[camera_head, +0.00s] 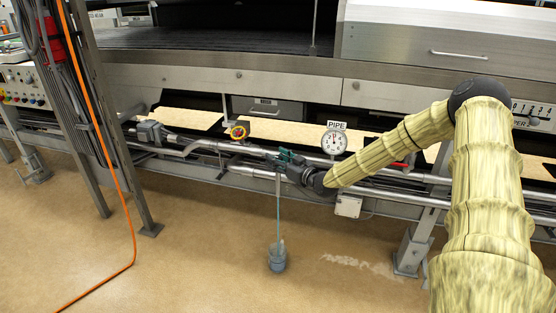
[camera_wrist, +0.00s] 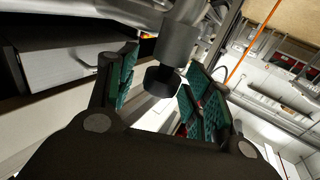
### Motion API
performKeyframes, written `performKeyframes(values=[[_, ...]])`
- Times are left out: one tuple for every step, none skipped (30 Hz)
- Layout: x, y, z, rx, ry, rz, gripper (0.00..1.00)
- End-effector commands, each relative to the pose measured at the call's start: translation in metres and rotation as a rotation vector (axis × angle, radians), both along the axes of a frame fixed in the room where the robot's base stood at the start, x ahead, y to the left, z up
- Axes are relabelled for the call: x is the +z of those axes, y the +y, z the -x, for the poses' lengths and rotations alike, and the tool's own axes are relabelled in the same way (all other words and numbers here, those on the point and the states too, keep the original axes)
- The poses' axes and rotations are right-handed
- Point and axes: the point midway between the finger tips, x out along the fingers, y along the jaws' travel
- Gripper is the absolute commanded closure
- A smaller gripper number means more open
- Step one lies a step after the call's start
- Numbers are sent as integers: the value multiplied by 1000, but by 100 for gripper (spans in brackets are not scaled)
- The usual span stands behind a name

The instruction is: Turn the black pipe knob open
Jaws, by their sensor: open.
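The black pipe knob (camera_wrist: 162,80) is a short dark cylinder at the end of a grey valve stem (camera_wrist: 178,42) in the wrist view. It stands between the two teal-padded fingers of my gripper (camera_wrist: 160,75), with a visible gap on each side. My gripper is open. In the head view my gripper (camera_head: 286,157) is at the pipe run (camera_head: 235,148), left of the round gauge (camera_head: 334,141) under the "PIPE" label. There the knob cannot be made out behind the fingers.
A red lever (camera_head: 397,164) is on the pipes to the right. An orange cable (camera_head: 124,215) hangs at the left.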

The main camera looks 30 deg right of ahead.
Motion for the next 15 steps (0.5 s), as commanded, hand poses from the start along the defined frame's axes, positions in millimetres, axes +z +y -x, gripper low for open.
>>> performKeyframes(values=[[0, 0, 0, 0, 0, 0, 49], [0, 0, 0, 0, 0, 0, 49], [0, 0, 0, 0, 0, 0, 49], [0, 0, 0, 0, 0, 0, 55], [0, 0, 0, 0, 0, 0, 60], [0, 0, 0, 0, 0, 0, 68], [0, 0, 0, 0, 0, 0, 73], [0, 0, 0, 0, 0, 0, 78], [0, 0, 0, 0, 0, 0, 86], [0, 0, 0, 0, 0, 0, 91], [0, 0, 0, 0, 0, 0, 96], [0, 0, 0, 0, 0, 0, 96], [0, 0, 0, 0, 0, 0, 96], [0, 0, 0, 0, -1, 0, 96], [0, 0, 0, 2, -1, 0, 96]])
